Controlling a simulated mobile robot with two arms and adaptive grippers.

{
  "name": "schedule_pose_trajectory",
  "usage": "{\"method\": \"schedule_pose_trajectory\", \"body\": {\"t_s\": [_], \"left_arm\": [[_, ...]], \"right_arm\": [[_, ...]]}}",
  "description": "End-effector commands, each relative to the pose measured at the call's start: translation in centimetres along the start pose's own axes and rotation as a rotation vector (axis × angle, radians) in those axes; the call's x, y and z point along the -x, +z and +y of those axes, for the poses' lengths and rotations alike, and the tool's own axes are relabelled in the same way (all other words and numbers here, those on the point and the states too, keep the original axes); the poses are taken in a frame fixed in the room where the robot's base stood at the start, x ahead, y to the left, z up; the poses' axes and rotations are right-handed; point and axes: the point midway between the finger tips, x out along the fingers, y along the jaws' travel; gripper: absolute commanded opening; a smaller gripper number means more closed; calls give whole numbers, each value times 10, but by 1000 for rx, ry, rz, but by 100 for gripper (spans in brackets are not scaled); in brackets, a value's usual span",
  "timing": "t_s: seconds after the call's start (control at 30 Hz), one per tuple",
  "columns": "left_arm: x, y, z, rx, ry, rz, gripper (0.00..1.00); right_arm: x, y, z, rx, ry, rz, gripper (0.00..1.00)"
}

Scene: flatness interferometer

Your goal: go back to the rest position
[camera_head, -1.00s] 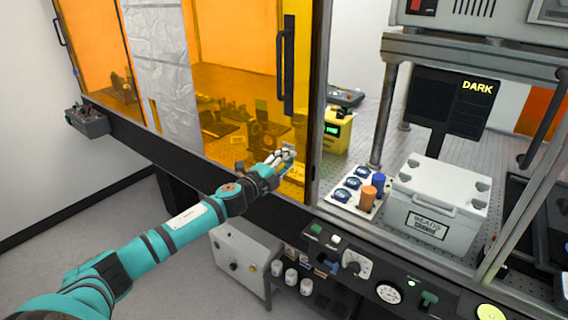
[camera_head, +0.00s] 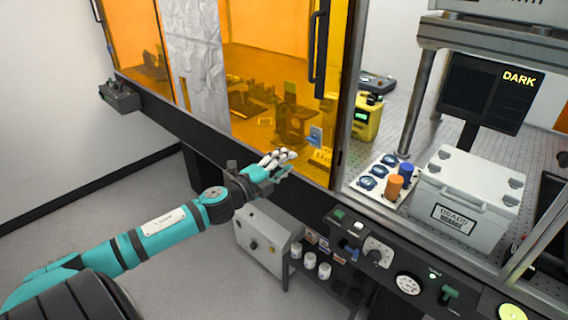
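My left arm comes in from the lower left, and its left gripper (camera_head: 288,163) is in front of the lower edge of the orange enclosure window (camera_head: 262,55). Its pale fingers look slightly apart, with nothing visible between them. A small pale-blue piece (camera_head: 315,135) shows at the window just beyond the fingertips, apart from them. I cannot tell whether it is on or behind the panel. My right gripper is not in view.
A dark rail (camera_head: 170,120) runs under the window, with a control box (camera_head: 119,96) at its left end. Below are a grey cabinet (camera_head: 262,238) and control panel (camera_head: 408,284). Floor at left is clear.

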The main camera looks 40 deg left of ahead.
Motion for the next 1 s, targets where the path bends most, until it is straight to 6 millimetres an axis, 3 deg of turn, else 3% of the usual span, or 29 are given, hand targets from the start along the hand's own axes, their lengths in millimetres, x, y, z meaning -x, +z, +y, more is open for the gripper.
{"method": "schedule_pose_trajectory", "body": {"t_s": [0.57, 0.67, 0.77, 0.87, 1.0], "left_arm": [[1, 0, 0, 1, 0, -1, 32], [2, 5, 12, 22, 16, -17, 32], [5, 21, 49, 87, 66, -68, 32], [16, 42, 112, 194, 149, -151, 32], [46, 60, 214, 362, 282, -282, 32]], "right_arm": [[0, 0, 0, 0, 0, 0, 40], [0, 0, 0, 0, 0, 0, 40], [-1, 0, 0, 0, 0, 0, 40], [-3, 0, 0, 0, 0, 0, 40], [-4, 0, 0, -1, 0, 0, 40]]}}
